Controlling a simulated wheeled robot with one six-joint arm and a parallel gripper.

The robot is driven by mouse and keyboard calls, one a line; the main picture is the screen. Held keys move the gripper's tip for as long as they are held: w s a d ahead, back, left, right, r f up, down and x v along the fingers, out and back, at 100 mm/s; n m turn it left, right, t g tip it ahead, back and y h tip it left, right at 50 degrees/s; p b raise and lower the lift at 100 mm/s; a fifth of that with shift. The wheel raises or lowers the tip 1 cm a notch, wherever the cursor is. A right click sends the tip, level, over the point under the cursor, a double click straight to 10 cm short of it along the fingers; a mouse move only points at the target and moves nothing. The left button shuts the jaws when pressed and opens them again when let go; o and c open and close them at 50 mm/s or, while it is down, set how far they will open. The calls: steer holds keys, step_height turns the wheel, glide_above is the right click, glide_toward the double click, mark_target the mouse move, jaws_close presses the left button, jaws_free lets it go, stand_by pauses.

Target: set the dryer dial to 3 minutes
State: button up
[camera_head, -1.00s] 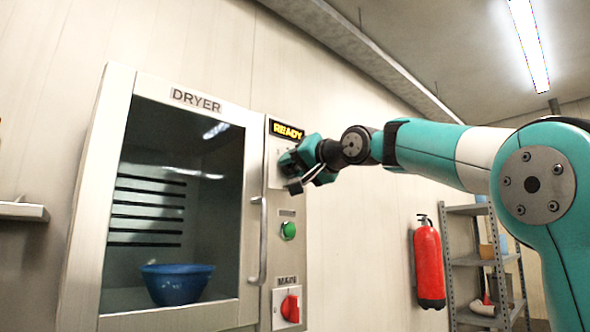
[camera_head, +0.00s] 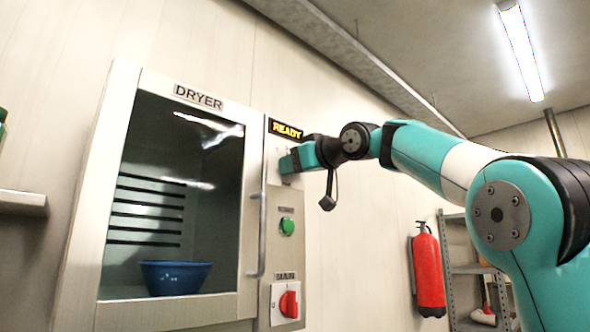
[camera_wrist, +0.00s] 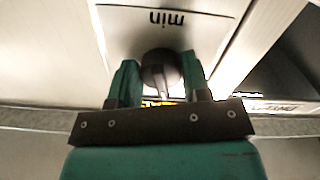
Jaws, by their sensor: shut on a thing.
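The dryer (camera_head: 175,90) is a pale cabinet with a glass door and a control strip on its right side. The dial (camera_wrist: 160,66) is a dark round knob on a light plate marked "min" (camera_wrist: 167,17), which appears upside down in the wrist view. My gripper (camera_wrist: 160,80) is shut on the dial, one teal finger on each side. In the head view my gripper (camera_head: 290,163) covers the dial at the upper control strip, below the lit "READY" display (camera_head: 286,129). The minute marks and the dial's setting cannot be read.
Below my gripper on the strip are a green button (camera_head: 287,226) and a red main switch (camera_head: 289,304). The door handle (camera_head: 257,235) is just left. A blue bowl (camera_head: 175,278) sits inside the closed dryer. A fire extinguisher (camera_head: 428,272) hangs at right.

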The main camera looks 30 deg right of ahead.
steer(key=n+b, duration=0.1)
steer(key=n, duration=0.4)
steer(key=shift+d+n, duration=0.15)
steer(key=shift+n, duration=0.15)
stand_by(0.5)
steer(key=o, duration=0.9)
steer(key=shift+s+d+b, duration=0.45)
steer(key=shift+s+d, duration=0.1)
steer(key=shift+s, duration=2.3)
steer(key=shift+s+d+b, duration=0.4)
steer(key=shift+s+d, duration=0.15)
steer(key=shift+s, duration=2.3)
steer(key=shift+s+d+b, duration=0.45)
steer(key=shift+s+d, duration=0.1)
steer(key=shift+s, duration=2.3)
